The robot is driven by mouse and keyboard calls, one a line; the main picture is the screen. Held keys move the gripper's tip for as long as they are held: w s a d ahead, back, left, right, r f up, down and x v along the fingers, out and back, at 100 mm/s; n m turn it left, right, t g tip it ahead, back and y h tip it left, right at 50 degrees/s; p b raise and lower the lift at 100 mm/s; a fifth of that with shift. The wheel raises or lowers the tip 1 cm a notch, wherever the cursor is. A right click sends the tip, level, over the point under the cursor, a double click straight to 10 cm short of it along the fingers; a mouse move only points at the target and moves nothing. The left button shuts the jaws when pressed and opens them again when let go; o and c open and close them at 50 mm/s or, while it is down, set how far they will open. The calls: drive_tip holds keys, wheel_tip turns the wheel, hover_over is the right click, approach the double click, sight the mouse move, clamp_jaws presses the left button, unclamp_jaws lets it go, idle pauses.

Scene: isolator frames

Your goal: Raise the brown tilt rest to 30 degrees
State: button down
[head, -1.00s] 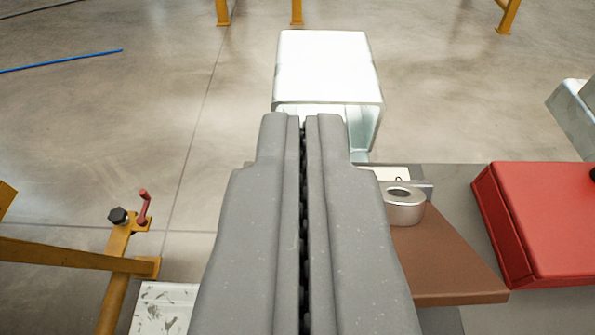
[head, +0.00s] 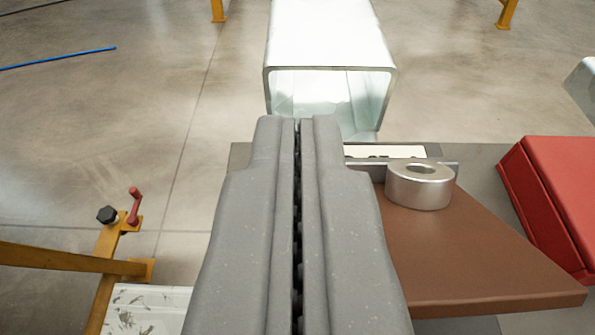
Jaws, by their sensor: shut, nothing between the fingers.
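The brown tilt rest (head: 480,255) is a flat brown board to the right of my gripper, partly hidden behind it. A silver metal ring (head: 420,186) sits on its far part. A white label strip (head: 385,151) with dark marks, mostly unreadable, shows behind the board next to a thin metal edge. The angle of the board cannot be read from here. My gripper (head: 298,125) is shut and empty, pointing forward over the left part of the board. I cannot tell whether it touches the board.
A pale metal square tube (head: 330,70) lies just beyond the fingertips. A red box (head: 555,205) stands at the right on the grey surface (head: 490,165). A yellow frame (head: 75,258) with a red crank (head: 134,205) and a black knob is at the left. Open floor lies beyond.

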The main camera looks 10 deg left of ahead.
drive_tip(key=shift+s+f+t+b, duration=0.35)
drive_tip(key=shift+s+f, duration=0.1)
drive_tip(key=shift+f, duration=0.1)
drive_tip(key=shift+r, duration=0.1)
